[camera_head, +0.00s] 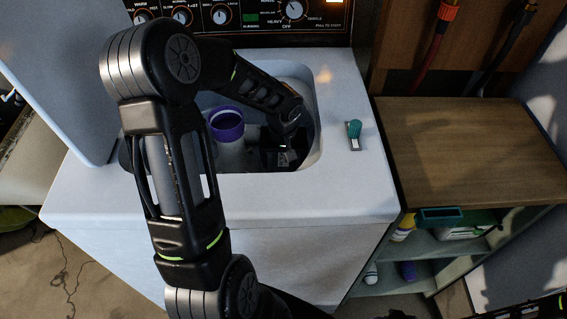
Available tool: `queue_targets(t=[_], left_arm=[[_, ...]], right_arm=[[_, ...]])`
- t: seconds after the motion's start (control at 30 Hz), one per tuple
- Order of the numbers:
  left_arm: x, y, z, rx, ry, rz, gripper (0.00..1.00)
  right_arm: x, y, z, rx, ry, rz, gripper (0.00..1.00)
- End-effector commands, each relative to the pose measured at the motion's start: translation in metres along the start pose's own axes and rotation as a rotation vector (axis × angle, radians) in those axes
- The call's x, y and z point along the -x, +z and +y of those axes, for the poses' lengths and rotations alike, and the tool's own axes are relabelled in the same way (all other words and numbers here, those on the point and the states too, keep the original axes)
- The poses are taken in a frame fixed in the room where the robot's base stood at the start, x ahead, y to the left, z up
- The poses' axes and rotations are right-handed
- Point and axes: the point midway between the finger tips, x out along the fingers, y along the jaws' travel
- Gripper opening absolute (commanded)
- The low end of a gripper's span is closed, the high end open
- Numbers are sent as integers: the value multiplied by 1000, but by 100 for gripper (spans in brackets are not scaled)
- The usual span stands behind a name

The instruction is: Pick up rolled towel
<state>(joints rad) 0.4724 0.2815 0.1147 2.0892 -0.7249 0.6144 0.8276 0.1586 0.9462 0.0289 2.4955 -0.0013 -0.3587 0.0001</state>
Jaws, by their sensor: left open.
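My left arm reaches over the front of a white top-loading washing machine (240,200) and down into its open tub. My left gripper (283,157) is inside the tub, to the right of the pale centre post with a purple rim (227,125). The gripper is open, but its fingers are dark and partly lost in shadow. I cannot make out a rolled towel; the arm and the tub's shadow hide much of the inside. My right gripper is not in view.
The raised lid (65,70) stands at the left of the tub. A small teal-and-grey item (354,134) lies on the washer's right top. A wooden-topped shelf unit (470,150) with bottles stands at the right.

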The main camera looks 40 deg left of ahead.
Motion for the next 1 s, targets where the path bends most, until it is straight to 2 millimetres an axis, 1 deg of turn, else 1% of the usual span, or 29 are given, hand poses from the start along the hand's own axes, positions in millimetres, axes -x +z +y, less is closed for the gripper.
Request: queue_targets(t=[0.03,0.1,0.17,0.77,1.0], left_arm=[[-8,1,0,1,-1,-3,82],[-15,0,0,0,-1,-1,82],[-18,0,0,1,0,-1,82],[-18,0,0,1,0,0,82],[-18,0,0,1,0,0,62]], right_arm=[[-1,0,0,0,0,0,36],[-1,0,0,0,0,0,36],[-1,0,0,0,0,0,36],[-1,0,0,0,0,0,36],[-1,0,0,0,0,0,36]])
